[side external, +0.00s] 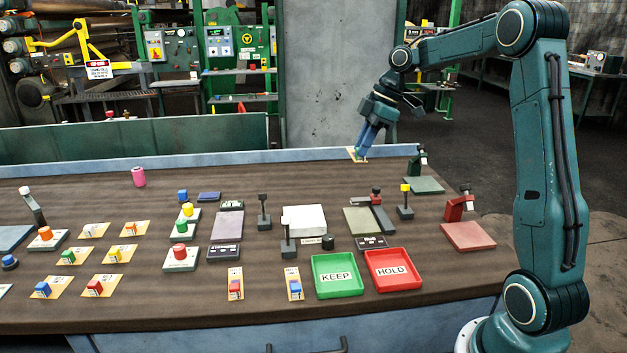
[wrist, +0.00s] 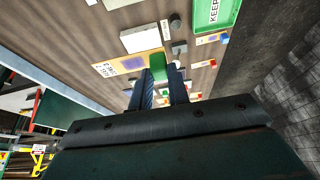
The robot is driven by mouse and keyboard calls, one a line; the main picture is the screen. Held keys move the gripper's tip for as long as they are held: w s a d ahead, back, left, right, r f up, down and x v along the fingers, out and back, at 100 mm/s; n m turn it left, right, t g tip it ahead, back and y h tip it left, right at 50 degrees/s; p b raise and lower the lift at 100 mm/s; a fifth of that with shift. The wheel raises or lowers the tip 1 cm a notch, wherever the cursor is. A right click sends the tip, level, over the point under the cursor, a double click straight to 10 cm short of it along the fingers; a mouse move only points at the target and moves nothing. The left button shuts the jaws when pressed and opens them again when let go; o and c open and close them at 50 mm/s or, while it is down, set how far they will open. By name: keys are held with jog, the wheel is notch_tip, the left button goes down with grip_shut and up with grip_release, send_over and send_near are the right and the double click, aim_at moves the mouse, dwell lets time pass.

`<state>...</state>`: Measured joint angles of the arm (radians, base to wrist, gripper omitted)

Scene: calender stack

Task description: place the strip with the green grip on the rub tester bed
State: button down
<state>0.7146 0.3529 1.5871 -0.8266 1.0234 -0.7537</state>
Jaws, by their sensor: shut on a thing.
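My gripper (side external: 363,150) hangs near the back edge of the table in the side view. It is shut on a pale yellow strip (side external: 352,153). In the wrist view a green grip (wrist: 156,66) is between the fingers, and the printed strip (wrist: 108,69) sticks out to the left. The rub tester has a flat grey-green bed (side external: 360,222), with a red-topped post (side external: 376,191) behind it and a dark RUB label (side external: 371,242) in front. The held strip is behind the bed and apart from it. Another strip with a green block (side external: 68,257) lies at the left.
A white block (side external: 304,218) and black-knobbed posts (side external: 263,211) stand left of the bed. A yellow-topped post (side external: 405,201) and a red device (side external: 466,232) are to its right. Green KEEP (side external: 337,292) and red HOLD (side external: 393,285) trays lie in front.

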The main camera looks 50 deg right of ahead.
jog(key=shift+s+d, duration=0.4)
jog(key=shift+d, duration=0.3)
jog(key=shift+s+d, duration=0.35)
jog(key=shift+d, duration=0.3)
send_near(360, 227)
jog(key=x, duration=0.4)
jog(key=shift+w+a+f, duration=0.1)
jog(key=shift+a+f, duration=0.15)
jog(key=shift+f, duration=0.05)
jog(key=shift+f, duration=0.1)
jog(key=c, duration=1.3)
grip_release()
jog(key=shift+c, duration=0.2)
jog(key=v, duration=1.2)
jog(key=shift+a, duration=0.15)
